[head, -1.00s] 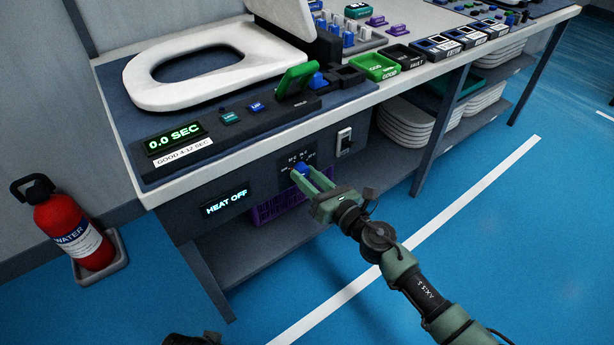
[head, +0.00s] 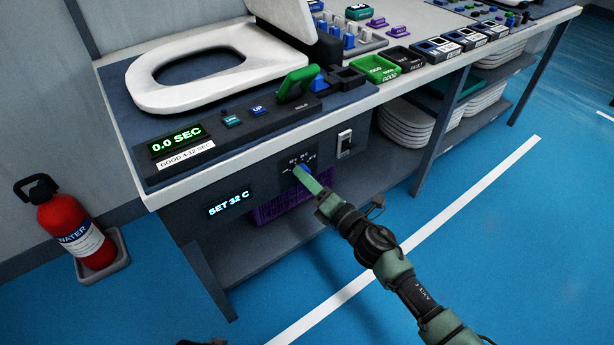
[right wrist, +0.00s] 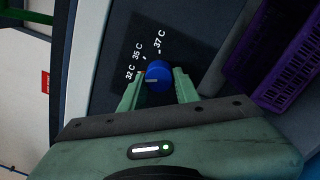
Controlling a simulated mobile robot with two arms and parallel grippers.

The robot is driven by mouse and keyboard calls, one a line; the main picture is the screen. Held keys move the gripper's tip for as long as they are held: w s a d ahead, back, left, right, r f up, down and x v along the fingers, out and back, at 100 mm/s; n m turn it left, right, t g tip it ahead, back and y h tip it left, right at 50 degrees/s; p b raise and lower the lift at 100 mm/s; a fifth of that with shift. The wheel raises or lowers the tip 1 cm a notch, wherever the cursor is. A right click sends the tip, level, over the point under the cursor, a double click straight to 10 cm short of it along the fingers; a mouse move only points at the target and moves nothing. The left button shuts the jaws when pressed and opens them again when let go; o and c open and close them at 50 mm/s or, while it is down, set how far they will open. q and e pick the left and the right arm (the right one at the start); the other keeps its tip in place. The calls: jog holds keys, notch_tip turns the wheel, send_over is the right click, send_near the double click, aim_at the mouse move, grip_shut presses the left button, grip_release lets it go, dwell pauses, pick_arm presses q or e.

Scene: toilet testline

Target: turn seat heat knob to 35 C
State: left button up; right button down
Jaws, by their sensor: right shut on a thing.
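The blue seat heat knob (right wrist: 158,76) sits on a dark panel (right wrist: 138,38) with white marks for 32 C, 35 C and 37 C. It also shows in the head view (head: 303,169), partly hidden by my gripper. My right gripper (head: 309,176) is shut on the knob, with one green finger on each side of it in the right wrist view (right wrist: 158,87). The display (head: 229,204) on the bench front reads SET 32 C.
A white switch (head: 344,143) is on the bench front right of the knob. A purple crate (head: 275,207) stands below. A red extinguisher (head: 73,234) is at the left. The blue floor before the bench is clear.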

pick_arm(q)
jog(key=s+f+p, duration=0.3)
jog(key=s+f, duration=0.3)
jog(key=f, duration=0.3)
jog(key=shift+s+a+f+g, duration=0.15)
jog(key=shift+a+f+g, duration=0.15)
jog(key=shift+a+f, duration=0.1)
pick_arm(e)
jog(key=shift+m+h, duration=0.3)
jog(key=shift+m, duration=4.6)
jog(key=c, duration=1)
grip_release()
jog(key=shift+r, duration=0.1)
jog(key=shift+c, duration=0.2)
